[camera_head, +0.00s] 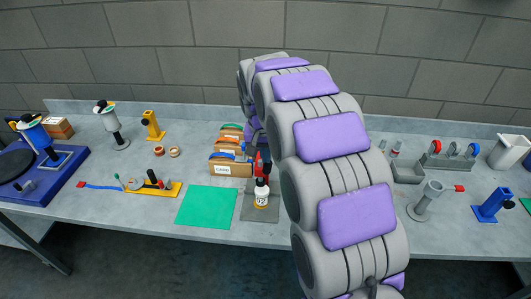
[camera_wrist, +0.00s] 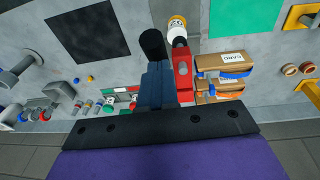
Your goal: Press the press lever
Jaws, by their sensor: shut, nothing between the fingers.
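The red press (camera_wrist: 184,72) stands just right of my fingers in the wrist view. A black rounded handle (camera_wrist: 152,43), which looks like its lever, shows right at my fingertips. I cannot tell whether they touch. My gripper (camera_wrist: 157,68) is shut and empty, its dark blue fingers together. A white bottle (camera_wrist: 177,35) with a yellow label is beside the press. In the head view the bottle (camera_head: 262,192) stands upright on a dark grey mat (camera_head: 250,212) in front of the red press (camera_head: 258,166). My arm hides part of the press and my gripper there.
Cardboard boxes (camera_head: 229,166) stand close to the press, left in the head view. A green mat (camera_head: 207,206) lies clear at the front. A yellow fixture (camera_head: 154,188) and a blue machine (camera_head: 47,165) are farther left. A grey tube stand (camera_head: 427,200) is to the right.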

